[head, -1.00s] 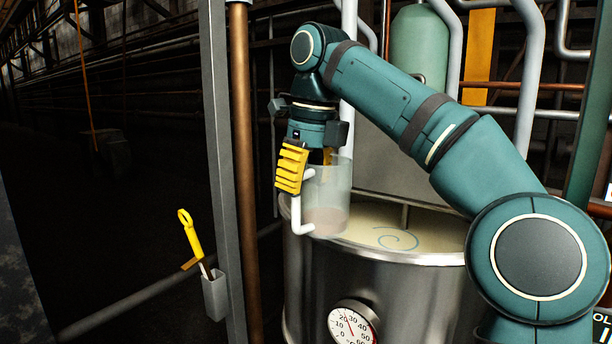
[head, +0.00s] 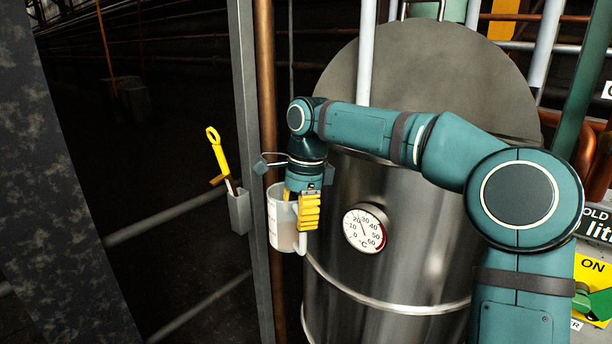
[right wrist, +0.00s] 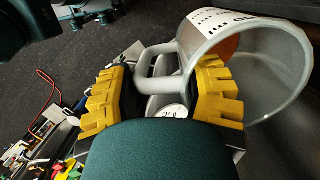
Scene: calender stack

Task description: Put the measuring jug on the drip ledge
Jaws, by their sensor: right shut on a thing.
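The measuring jug (head: 283,228) is clear, with a white handle, a printed label and a cloudy, pale brownish lower part. My right gripper (head: 301,208) is shut on its handle and holds it roughly upright, in front of the steel tank's left edge. In the right wrist view my yellow fingers (right wrist: 167,88) sit on both sides of the handle, and the jug (right wrist: 245,65) extends to the upper right. I cannot pick out the drip ledge in these views. My left gripper is not in view.
The steel tank (head: 400,240) has a round dial (head: 364,229) on its front. A grey post (head: 248,150) and a copper pipe (head: 265,100) stand left of the jug. A yellow-handled tool (head: 218,155) stands in a small grey holder (head: 238,212) by the post.

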